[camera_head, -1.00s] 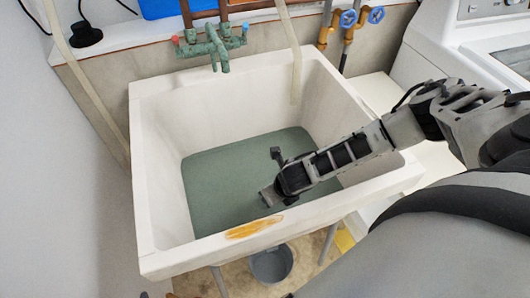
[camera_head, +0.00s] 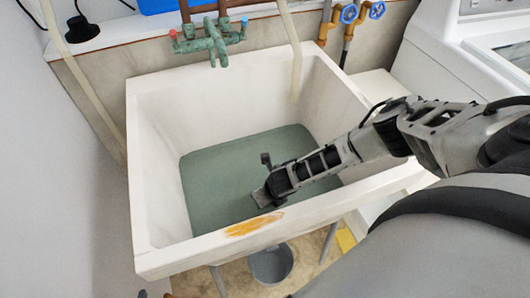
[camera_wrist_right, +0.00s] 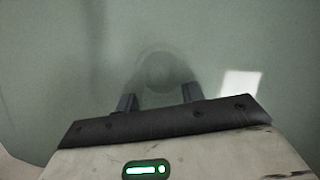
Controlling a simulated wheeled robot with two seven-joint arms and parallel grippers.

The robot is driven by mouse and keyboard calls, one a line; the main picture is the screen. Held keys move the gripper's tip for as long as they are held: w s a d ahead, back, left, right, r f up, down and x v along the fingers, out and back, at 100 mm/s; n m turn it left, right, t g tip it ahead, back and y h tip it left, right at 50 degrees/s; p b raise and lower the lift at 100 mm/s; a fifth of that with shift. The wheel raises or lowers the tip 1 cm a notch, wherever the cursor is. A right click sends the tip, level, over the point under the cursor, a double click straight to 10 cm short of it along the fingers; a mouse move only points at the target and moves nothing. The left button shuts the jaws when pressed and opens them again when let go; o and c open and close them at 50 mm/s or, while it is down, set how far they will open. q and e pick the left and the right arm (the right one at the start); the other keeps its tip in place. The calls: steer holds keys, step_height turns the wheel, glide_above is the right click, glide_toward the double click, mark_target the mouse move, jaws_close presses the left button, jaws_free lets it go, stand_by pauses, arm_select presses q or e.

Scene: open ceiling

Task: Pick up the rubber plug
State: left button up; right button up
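My right gripper (camera_head: 262,198) reaches down into the white sink (camera_head: 210,92), over the murky green water (camera_head: 235,165) near the front wall. In the right wrist view, the two fingers of my right gripper (camera_wrist_right: 160,98) stand apart with nothing visible between them. A faint round dark shape (camera_wrist_right: 160,68), which looks like the rubber plug under the water, lies just beyond the fingertips and roughly centred between them. It is blurred, and its height below the fingers is unclear. The plug cannot be made out in the head view. My left gripper is not in view.
The sink walls enclose my right gripper, with the front rim (camera_head: 215,245) close by. A green tap (camera_head: 213,42) stands over the back rim. A white machine (camera_head: 440,50) is at the right, and a grey bucket (camera_head: 271,266) sits below the sink.

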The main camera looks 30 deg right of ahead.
jaws_close()
arm_select(q)
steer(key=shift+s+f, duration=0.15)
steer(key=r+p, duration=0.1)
steer(key=p, duration=0.2)
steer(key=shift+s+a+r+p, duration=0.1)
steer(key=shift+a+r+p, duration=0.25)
steer(key=shift+p, duration=0.05)
arm_select(e)
step_height(320, 180, up, 28)
